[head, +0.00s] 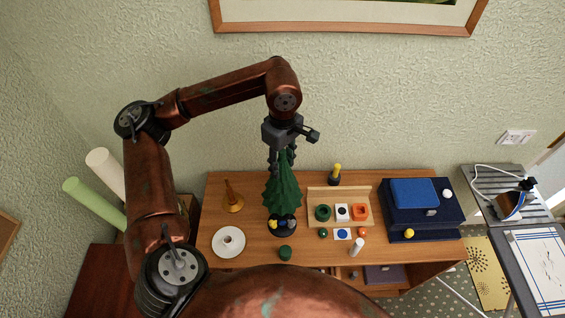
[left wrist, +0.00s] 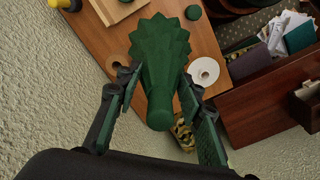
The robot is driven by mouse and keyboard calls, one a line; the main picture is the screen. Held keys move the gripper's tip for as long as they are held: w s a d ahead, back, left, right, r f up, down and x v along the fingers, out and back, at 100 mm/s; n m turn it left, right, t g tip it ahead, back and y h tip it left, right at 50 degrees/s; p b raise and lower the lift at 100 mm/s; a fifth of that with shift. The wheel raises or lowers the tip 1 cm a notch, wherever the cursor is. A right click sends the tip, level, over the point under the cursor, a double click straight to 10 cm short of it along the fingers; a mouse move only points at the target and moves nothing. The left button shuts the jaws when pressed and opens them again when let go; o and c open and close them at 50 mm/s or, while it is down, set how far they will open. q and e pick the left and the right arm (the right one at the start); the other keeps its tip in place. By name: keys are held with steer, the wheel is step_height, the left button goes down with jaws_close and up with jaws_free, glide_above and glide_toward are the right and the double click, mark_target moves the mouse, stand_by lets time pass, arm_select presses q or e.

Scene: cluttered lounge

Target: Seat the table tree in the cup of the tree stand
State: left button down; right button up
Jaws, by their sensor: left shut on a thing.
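The table tree (head: 282,195) is a dark green, ridged cone, upright over the wooden cabinet top. My left gripper (head: 282,163) is shut on its narrow top. In the left wrist view, my left gripper's fingers (left wrist: 158,80) stand on both sides of the tree (left wrist: 158,55), which fills the middle. A dark round piece (head: 283,226) with yellow and blue spots shows directly under the tree in the head view; it looks like the tree stand. Its cup is hidden by the tree. I cannot tell whether the tree touches it. My right gripper is not in view.
An amber cone-shaped piece (head: 232,198) and a white saucer (head: 228,254) are left of the tree. A green knob (head: 285,253) is in front. A wooden tray (head: 352,193) with small blocks is close on the right, and a dark blue box (head: 440,222) stands farther right.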

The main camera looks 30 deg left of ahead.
mark_target(283, 155)
arm_select(q)
steer(key=shift+f+b, duration=1.1)
steer(key=shift+f, duration=0.3)
steer(key=shift+f+b, duration=1.85)
steer(key=shift+f, duration=0.65)
steer(key=c, duration=1.2)
jaws_free()
step_height(283, 155, up, 12)
steer(key=shift+r, duration=0.1)
steer(key=shift+c, duration=0.3)
